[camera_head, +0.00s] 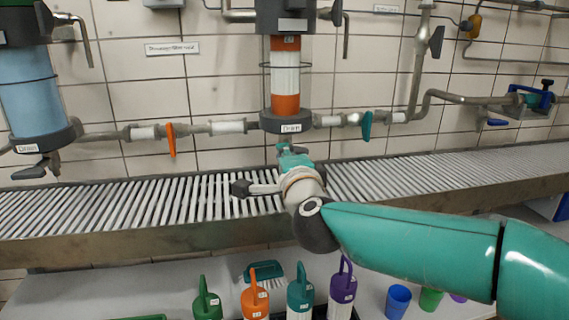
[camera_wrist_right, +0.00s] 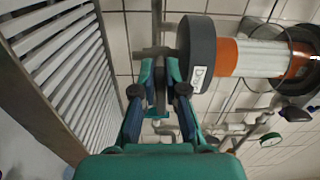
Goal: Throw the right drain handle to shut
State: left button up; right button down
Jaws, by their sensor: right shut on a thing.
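The right drain sits under the orange-and-white filter column (camera_head: 285,75), whose dark base carries a "Drain" label (camera_head: 291,128). My right gripper (camera_head: 286,150) is right below that base and hides most of the drain fitting in the head view. In the right wrist view my right gripper (camera_wrist_right: 160,85) has its two fingers closed on the grey drain handle (camera_wrist_right: 160,98), which lies between the fingertips. The drain pipe (camera_wrist_right: 152,53) runs from the dark base just beyond the fingertips. How far the handle is turned cannot be told. My left gripper is not in view.
A slatted grey shelf (camera_head: 130,208) runs below the columns. A blue column (camera_head: 30,105) with its own drain (camera_head: 42,168) stands at left. Orange (camera_head: 171,138) and teal (camera_head: 366,125) pipe levers flank the middle column. Bottles and cups (camera_head: 398,300) stand on the lower surface.

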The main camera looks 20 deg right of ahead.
jog(key=shift+d+f+m, duration=0.1)
jog(key=shift+f+m, duration=0.05)
jog(key=shift+m, duration=0.45)
jog(key=c, duration=1.2)
grip_release()
jog(key=v, duration=1.2)
